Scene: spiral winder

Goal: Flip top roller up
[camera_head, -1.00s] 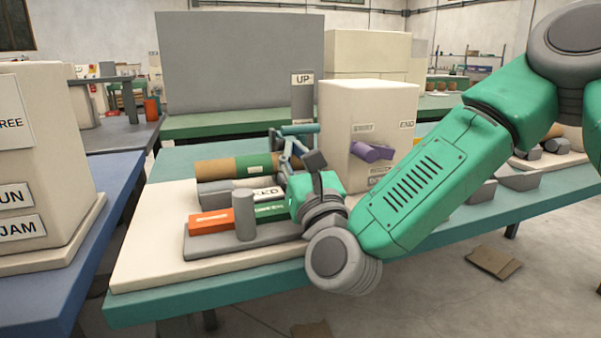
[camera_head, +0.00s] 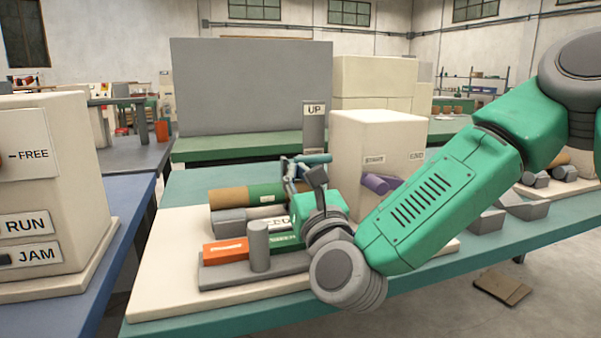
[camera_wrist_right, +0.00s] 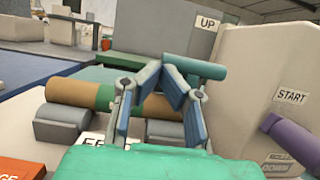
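The top roller (camera_head: 234,197), a brown and green cylinder, lies across the machine on the cream base, above grey rollers. It also shows in the wrist view (camera_wrist_right: 75,93), partly hidden by my fingers. A teal bar (camera_wrist_right: 200,68) sits above its right part. My right gripper (camera_head: 297,172) reaches in over the right end of the roller. In the wrist view its fingers (camera_wrist_right: 161,68) bend inward, tips close together by the left end of the teal bar. Whether they touch or hold it cannot be told. My left gripper is not in view.
A cream box (camera_head: 370,150) with START and END labels and a purple cylinder (camera_head: 378,183) stands right of the roller. A grey post with an UP sign (camera_head: 314,110) stands behind. An orange block (camera_head: 226,250) and grey upright cylinder (camera_head: 259,246) are in front.

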